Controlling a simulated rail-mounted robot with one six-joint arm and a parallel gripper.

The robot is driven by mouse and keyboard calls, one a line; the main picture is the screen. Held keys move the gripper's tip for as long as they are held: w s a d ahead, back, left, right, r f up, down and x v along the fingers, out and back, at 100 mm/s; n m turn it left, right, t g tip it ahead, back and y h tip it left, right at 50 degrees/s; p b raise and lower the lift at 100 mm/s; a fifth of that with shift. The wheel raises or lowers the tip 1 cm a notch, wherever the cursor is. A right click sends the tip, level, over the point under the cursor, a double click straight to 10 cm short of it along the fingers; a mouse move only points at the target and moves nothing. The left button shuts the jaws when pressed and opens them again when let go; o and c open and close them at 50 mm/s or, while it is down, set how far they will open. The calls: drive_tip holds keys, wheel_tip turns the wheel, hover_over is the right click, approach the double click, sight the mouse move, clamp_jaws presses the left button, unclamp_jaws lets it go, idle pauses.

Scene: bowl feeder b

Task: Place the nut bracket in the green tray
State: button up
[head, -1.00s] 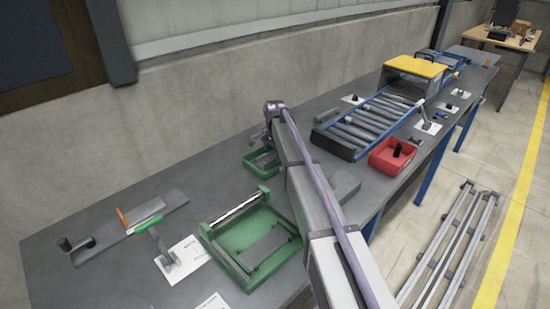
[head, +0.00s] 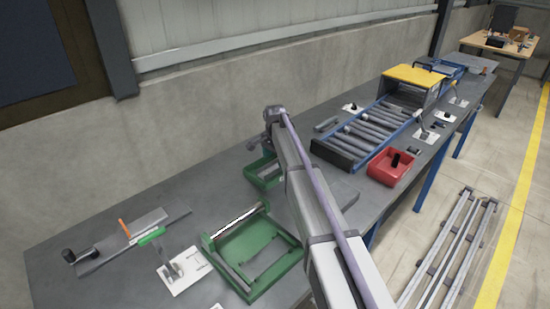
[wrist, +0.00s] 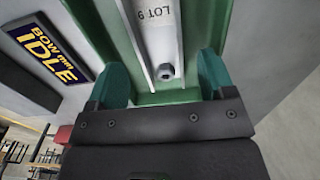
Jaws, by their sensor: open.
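The nut bracket (wrist: 158,38) is a pale metal strip marked LOT 9, with a dark hex nut near its end, in the wrist view. It lies within green walls that look like those of the green tray (head: 262,183); whether it rests on the floor there I cannot tell. My gripper (wrist: 163,80) is open, its teal fingers on either side of the bracket's nut end with gaps visible. In the head view my arm partly hides the small green tray, and the bracket cannot be made out there.
A dark sign reading IDLE (wrist: 48,52) stands left in the wrist view. In the head view a larger green frame (head: 255,250) is in front, with a roller conveyor (head: 370,130) and red bin (head: 390,166) to the right. Bare bench lies left of the small tray.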

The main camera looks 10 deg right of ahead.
wheel_tip(320, 180, up, 10)
drive_tip(key=p, duration=0.8)
drive_tip(key=s+n, duration=1.1)
drive_tip(key=s, duration=2.7)
drive_tip(key=shift+f, duration=0.35)
